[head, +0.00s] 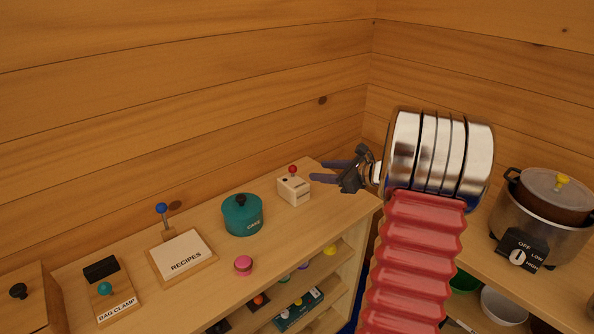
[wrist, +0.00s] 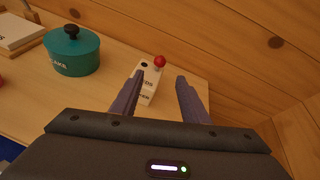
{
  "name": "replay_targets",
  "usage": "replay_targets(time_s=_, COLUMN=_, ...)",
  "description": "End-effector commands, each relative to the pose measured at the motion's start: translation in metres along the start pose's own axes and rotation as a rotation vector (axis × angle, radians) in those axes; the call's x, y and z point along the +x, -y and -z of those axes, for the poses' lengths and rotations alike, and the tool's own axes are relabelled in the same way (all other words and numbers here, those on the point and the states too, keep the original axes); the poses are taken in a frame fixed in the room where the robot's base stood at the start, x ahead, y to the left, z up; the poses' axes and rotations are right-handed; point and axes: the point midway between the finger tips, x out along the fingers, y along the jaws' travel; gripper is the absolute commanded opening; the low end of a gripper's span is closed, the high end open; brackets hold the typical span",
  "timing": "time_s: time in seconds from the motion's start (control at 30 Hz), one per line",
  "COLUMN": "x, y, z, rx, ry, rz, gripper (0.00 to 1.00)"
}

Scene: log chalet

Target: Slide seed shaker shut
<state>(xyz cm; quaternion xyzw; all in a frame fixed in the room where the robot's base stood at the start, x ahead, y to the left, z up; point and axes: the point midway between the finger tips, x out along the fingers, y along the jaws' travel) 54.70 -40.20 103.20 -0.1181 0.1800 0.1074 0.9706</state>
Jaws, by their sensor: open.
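The seed shaker (head: 294,190) is a small cream box with a red ball knob on top, standing upright near the right end of the wooden shelf top. In the wrist view the shaker (wrist: 148,91) shows part of its lettering, and a dark round spot lies beside the knob. My gripper (head: 316,171) is open and empty, just right of the shaker in the head view. In the wrist view my gripper's fingers (wrist: 161,77) point toward the shaker; the left finger covers part of its side. I cannot tell whether they touch.
A teal cake pot (head: 243,216) stands left of the shaker, with a pink knob (head: 243,265) in front. A recipes board (head: 184,255) and bag clamp (head: 112,294) are farther left. Log walls close off the back. A cooker (head: 541,222) stands at right.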

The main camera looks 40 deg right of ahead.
Motion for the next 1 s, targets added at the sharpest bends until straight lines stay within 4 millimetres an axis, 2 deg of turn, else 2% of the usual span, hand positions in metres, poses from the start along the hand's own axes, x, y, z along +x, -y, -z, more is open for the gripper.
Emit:
replay_targets(time_s=0.7, x=0.107, y=-0.001, z=0.001, rx=-0.001, ry=-0.002, rz=-0.002, gripper=0.41)
replay_targets(time_s=0.83, x=0.118, y=-0.001, z=0.000, rx=-0.002, ry=0.000, rz=-0.001, gripper=0.41)
replay_targets(time_s=1.0, x=0.122, y=-0.001, z=0.000, rx=-0.001, ry=-0.001, rz=-0.001, gripper=0.41)
